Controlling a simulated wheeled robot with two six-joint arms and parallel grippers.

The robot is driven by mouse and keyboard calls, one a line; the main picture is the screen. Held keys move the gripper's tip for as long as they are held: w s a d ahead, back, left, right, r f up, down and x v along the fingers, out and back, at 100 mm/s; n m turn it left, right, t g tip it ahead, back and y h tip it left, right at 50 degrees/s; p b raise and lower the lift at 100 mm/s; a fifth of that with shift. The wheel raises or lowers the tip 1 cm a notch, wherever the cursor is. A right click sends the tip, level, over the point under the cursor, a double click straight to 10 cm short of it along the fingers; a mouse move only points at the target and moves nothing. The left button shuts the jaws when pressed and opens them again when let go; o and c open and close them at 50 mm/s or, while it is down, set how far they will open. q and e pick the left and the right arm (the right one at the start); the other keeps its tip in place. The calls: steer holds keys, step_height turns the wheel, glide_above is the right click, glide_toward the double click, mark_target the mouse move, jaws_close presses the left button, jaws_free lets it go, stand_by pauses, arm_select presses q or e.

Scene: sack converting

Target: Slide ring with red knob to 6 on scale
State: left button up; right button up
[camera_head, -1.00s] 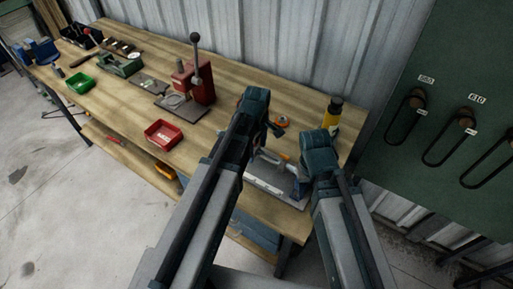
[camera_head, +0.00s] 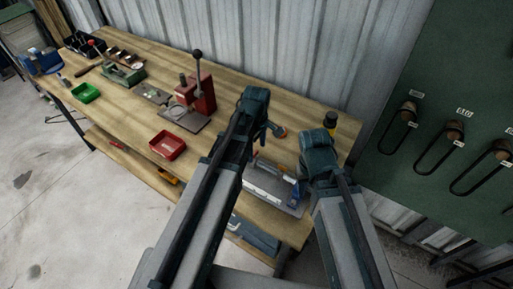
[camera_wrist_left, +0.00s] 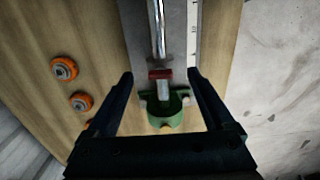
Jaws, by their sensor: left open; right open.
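My left gripper (camera_wrist_left: 160,80) is open in the left wrist view, its two fingers on either side of a shiny rod (camera_wrist_left: 158,28). A small red piece (camera_wrist_left: 160,74), likely the ring's knob, sits on the rod between the fingertips, apart from both. A green bracket (camera_wrist_left: 166,110) lies nearer the palm. A grey scale strip (camera_wrist_left: 195,22) with tick marks runs beside the rod; its numbers are not readable. In the head view the left gripper (camera_head: 268,130) hangs over the bench. My right gripper (camera_head: 304,170) is mostly hidden by its own wrist, beside a grey fixture plate (camera_head: 262,184).
A red lever press (camera_head: 195,95), a red tray (camera_head: 167,146) and a green tray (camera_head: 86,93) stand farther left.

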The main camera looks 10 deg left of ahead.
mark_target(257, 162)
arm_select(q)
step_height(257, 162, up, 7)
steer(key=p, duration=0.6)
arm_select(e)
step_height(257, 162, up, 7)
arm_select(q)
steer(key=s+d+f+m+b, duration=0.3)
steer(key=s+m, duration=0.3)
steer(key=m, duration=0.3)
steer(key=s+d+f+m+y+b, duration=0.1)
steer(key=s+d+f+m+b, duration=0.3)
steer(key=s+f+m+b, duration=0.1)
steer(key=s+m+b, duration=0.1)
steer(key=s+m, duration=0.1)
steer(key=m, duration=0.1)
steer(key=shift+f+m, duration=0.4)
arm_select(e)
step_height(257, 162, down, 9)
arm_select(q)
steer(key=shift+s, duration=0.1)
